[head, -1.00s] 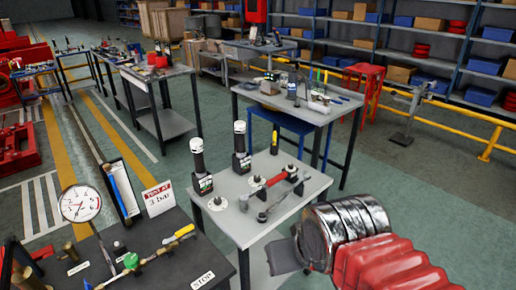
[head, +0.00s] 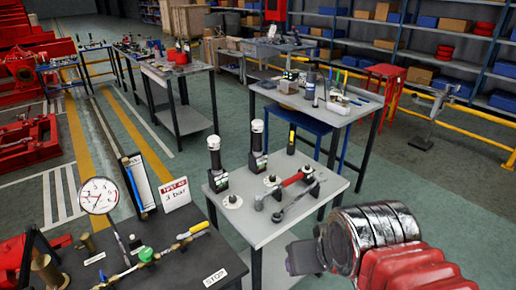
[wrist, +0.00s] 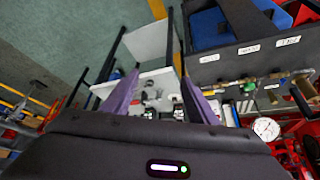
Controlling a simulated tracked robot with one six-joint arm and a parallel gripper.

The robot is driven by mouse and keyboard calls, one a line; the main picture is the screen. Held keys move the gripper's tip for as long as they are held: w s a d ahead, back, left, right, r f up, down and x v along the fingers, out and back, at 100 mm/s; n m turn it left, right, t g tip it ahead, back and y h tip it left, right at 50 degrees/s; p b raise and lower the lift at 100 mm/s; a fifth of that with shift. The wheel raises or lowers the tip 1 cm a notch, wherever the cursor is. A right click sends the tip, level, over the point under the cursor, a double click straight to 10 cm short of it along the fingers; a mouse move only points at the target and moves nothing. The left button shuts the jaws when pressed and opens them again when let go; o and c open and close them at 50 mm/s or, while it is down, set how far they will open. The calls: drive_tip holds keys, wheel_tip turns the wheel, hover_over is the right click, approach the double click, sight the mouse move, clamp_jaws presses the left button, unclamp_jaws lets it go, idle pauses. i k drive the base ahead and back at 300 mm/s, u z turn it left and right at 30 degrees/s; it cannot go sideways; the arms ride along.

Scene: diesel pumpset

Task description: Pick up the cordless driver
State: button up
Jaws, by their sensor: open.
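Two near-identical black upright tools with pale round tops stand on the small grey table: a left one (head: 214,167) and a right one (head: 258,148). Each has a wide block-like base with a label. They look like cordless drivers, but I cannot tell for certain or which one is meant. My gripper (head: 303,257) is in front of the table's right corner, apart from both tools, and partly cut off by my arm. In the wrist view my gripper (wrist: 158,100) is open and empty, its two purplish fingers spread, with the table top and small dark items beyond them.
A dark bench with a pressure gauge (head: 98,195) stands at front left. Another table (head: 345,107) stands behind. Green floor lies between.

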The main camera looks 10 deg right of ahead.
sight(257, 125)
drive_tip(key=u, duration=4.1)
drive_tip(key=k, duration=1)
drive_tip(key=u, duration=0.05)
